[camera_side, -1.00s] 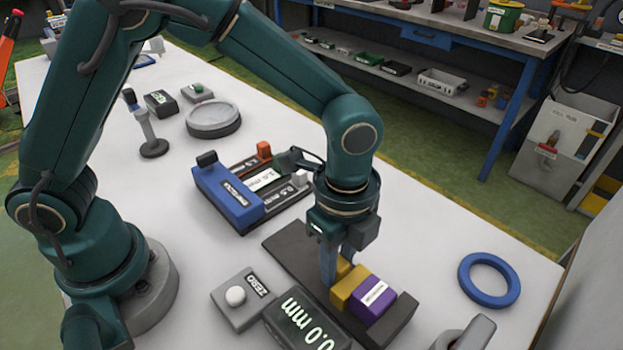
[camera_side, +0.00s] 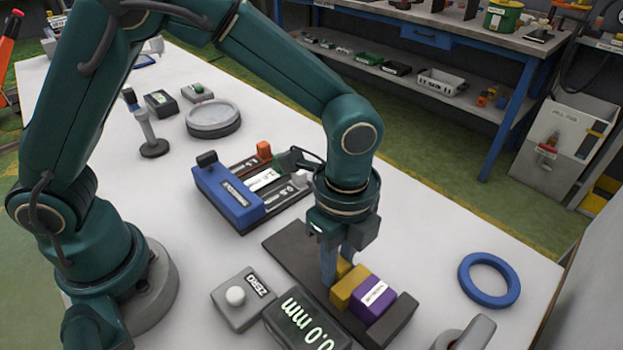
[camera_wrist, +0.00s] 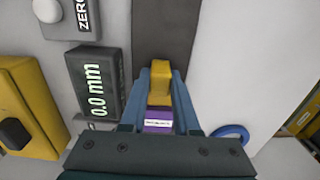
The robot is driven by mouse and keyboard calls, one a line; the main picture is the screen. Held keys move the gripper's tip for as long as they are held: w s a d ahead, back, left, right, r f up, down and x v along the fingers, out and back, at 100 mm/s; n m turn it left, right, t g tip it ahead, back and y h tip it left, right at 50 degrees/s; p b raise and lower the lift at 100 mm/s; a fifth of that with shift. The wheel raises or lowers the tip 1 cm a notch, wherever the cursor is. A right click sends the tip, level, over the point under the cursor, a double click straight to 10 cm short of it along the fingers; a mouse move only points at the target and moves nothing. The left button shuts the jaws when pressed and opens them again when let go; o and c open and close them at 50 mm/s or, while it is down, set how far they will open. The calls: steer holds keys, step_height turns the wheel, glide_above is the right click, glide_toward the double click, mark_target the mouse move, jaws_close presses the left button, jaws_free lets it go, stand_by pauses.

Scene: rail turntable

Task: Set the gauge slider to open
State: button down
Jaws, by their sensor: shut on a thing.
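The gauge has a dark rail (camera_side: 287,246) with a yellow block (camera_side: 343,291) on it, which looks like the slider. A purple block (camera_side: 374,297) with a white label sits right against the yellow block, with a dark end block (camera_side: 402,312) beyond it. My gripper (camera_side: 328,272) reaches down and is shut on the yellow block. In the wrist view the yellow block (camera_wrist: 159,84) is between my blue fingers, with the purple block (camera_wrist: 158,120) below it. The gauge display (camera_side: 306,322) reads 0.0 mm.
A grey box with a white ZERO button (camera_side: 235,296) stands left of the display. A blue ring (camera_side: 489,280) lies to the right. A blue fixture (camera_side: 228,197) with labelled slots stands behind. A grey round disc (camera_side: 213,120) is farther back. The table's right side is mostly clear.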

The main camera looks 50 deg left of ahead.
mark_target(297, 246)
stand_by(0.3)
steer(key=a, duration=0.8)
steer(key=shift+a, duration=0.3)
steer(key=c, duration=0.6)
jaws_free()
steer(key=shift+c, duration=0.2)
steer(key=shift+r, duration=0.15)
steer(key=shift+r, duration=2.45)
